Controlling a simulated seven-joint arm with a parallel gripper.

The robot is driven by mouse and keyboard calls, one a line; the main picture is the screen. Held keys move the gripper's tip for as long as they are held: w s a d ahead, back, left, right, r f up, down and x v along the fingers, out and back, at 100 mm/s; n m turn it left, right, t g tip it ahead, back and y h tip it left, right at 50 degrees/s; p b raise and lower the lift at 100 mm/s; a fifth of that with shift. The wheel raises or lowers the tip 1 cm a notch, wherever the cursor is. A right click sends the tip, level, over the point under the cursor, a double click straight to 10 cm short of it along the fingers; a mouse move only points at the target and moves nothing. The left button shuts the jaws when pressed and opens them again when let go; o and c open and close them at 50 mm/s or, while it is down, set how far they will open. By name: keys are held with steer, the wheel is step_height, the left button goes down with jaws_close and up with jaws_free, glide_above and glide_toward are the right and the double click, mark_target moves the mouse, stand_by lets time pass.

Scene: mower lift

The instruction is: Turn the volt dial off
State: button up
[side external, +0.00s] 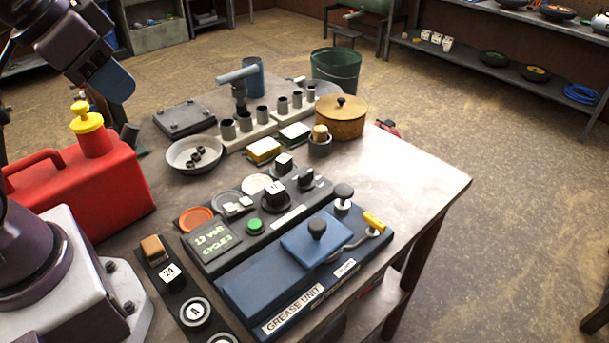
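A dark control panel (215,262) with a green-lettered display reading "12 volt CYCLE 3" lies on the workbench. A black knob (274,193) stands on it behind a green button (254,226). Two more black knobs stand farther back, one at the panel's far right (305,178) and one behind it (284,163). I cannot read which knob is the volt dial, nor its setting. Part of my arm hangs at the upper left, well away from the panel. No gripper fingers show in this view.
A blue grease unit (255,290) with a knobbed lid lies in front of the panel. A red fuel can (80,185) stands left. A bowl (193,153), a socket rack (250,135) and a wooden pot (341,117) stand behind. The bench's right end (420,180) is clear.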

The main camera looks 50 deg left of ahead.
steer(key=o, duration=0.9)
steer(key=w+f+g, duration=0.2)
steer(key=shift+w+a+f, duration=0.15)
steer(key=shift+w+f, duration=0.15)
steer(key=shift+f, duration=0.1)
steer(key=m+g, duration=0.4)
steer(key=m, duration=1.4)
glide_toward(306, 173)
step_height(306, 173, down, 10)
steer(key=shift+s+f, duration=0.1)
steer(key=shift+s, duration=0.05)
steer(key=shift+c, duration=0.6)
steer(key=c, duration=0.8)
